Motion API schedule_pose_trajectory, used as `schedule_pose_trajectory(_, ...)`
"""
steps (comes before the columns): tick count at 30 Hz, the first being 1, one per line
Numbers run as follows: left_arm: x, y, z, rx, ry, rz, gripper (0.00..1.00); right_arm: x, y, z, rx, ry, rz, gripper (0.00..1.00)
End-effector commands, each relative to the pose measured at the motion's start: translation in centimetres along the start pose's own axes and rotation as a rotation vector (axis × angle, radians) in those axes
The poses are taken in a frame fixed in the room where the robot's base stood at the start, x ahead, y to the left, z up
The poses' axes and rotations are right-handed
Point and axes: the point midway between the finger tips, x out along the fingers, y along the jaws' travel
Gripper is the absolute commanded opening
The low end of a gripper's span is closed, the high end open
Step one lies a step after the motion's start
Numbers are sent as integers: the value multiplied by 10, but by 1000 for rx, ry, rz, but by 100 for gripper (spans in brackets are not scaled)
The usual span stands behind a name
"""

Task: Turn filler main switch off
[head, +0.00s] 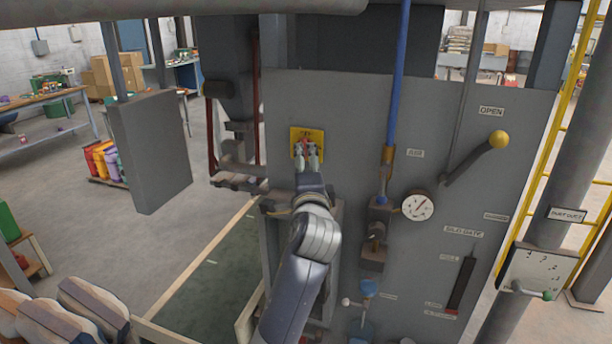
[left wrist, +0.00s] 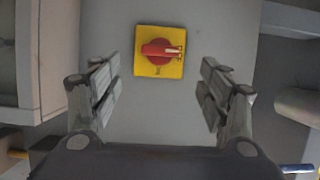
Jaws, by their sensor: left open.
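The main switch is a red rotary knob (left wrist: 157,51) on a yellow square plate (left wrist: 145,69), fixed to the grey panel. In the left wrist view the knob's handle lies horizontally, its pale-marked end to the right. The yellow plate also shows in the head view (head: 296,134), with the knob partly hidden by my gripper. My left gripper (head: 307,150) is open and empty in front of the switch. In the left wrist view its two fingers (left wrist: 160,85) stand wide apart, below and to either side of the plate, apart from the knob. My right gripper does not show.
The grey panel (head: 340,100) also carries a lever with a yellow ball (head: 499,139), a dial gauge (head: 418,206) and a blue pipe (head: 400,70). A grey box (head: 150,150) hangs at left. Filled sacks (head: 85,305) lie at lower left.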

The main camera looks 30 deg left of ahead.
Motion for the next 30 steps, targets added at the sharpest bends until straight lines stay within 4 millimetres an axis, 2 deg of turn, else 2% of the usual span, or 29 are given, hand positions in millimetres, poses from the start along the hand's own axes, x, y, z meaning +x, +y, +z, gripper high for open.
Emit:
schedule_pose_trajectory(3,-19,0,0,0,1,0,70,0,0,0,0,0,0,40)
schedule_pose_trajectory(9,-34,0,0,0,0,1,70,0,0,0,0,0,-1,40)
schedule_pose_trajectory(25,-34,1,0,-1,0,2,70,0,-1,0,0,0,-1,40)
schedule_pose_trajectory(28,-38,16,0,-22,10,34,70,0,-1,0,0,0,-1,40)
schedule_pose_trajectory(30,-44,42,1,-64,26,92,70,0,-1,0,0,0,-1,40)
